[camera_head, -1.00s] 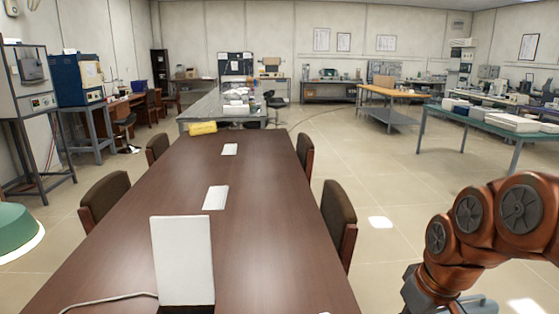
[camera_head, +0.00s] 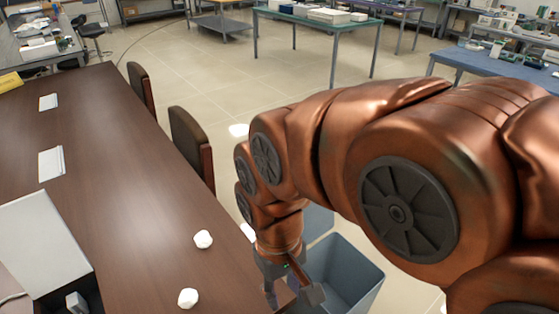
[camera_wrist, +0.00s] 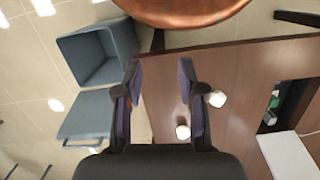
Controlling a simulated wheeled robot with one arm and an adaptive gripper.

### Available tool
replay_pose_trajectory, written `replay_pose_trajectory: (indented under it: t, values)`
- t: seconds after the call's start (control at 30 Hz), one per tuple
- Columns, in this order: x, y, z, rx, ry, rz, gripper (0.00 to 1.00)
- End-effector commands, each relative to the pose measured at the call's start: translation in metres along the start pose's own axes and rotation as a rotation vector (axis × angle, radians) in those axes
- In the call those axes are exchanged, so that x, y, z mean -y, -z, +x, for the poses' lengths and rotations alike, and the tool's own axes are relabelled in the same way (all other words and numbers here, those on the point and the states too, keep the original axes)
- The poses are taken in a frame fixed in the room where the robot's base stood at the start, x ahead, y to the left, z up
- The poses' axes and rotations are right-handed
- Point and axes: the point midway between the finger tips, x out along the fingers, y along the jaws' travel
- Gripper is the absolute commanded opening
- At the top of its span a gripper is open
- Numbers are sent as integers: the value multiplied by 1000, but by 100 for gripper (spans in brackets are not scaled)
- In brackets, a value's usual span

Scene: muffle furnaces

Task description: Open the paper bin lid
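The paper bin (camera_head: 362,287) is a blue-grey open-topped box on the floor beside the table, partly hidden by my arm. Its lid (camera_head: 317,221) is a flat panel at the bin's far side and looks swung open. In the wrist view the bin (camera_wrist: 78,52) is at the upper left with its inside showing, and the flat lid (camera_wrist: 88,117) lies beside it. My gripper (camera_wrist: 160,70) is open and empty over the table's edge, to the right of the bin and lid and apart from them. In the head view my gripper (camera_head: 290,288) is between table and bin.
Two crumpled white papers (camera_head: 203,239) (camera_head: 188,298) lie on the brown table (camera_head: 120,200). A white panel (camera_head: 40,243) stands on the table at left. Chairs (camera_head: 190,140) line the table's far-right side. Open floor (camera_head: 200,60) lies beyond.

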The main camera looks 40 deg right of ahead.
Motion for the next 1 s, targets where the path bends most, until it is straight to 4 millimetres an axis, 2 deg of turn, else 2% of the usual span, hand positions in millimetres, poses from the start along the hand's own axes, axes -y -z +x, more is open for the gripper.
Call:
replay_pose_trajectory:
  t: [0.23,0.5,1.0]
  values:
    - [-21,54,-26,-24,6,230,39]
    - [-54,113,-45,-50,5,472,39]
    - [-133,216,-58,-97,2,858,39]
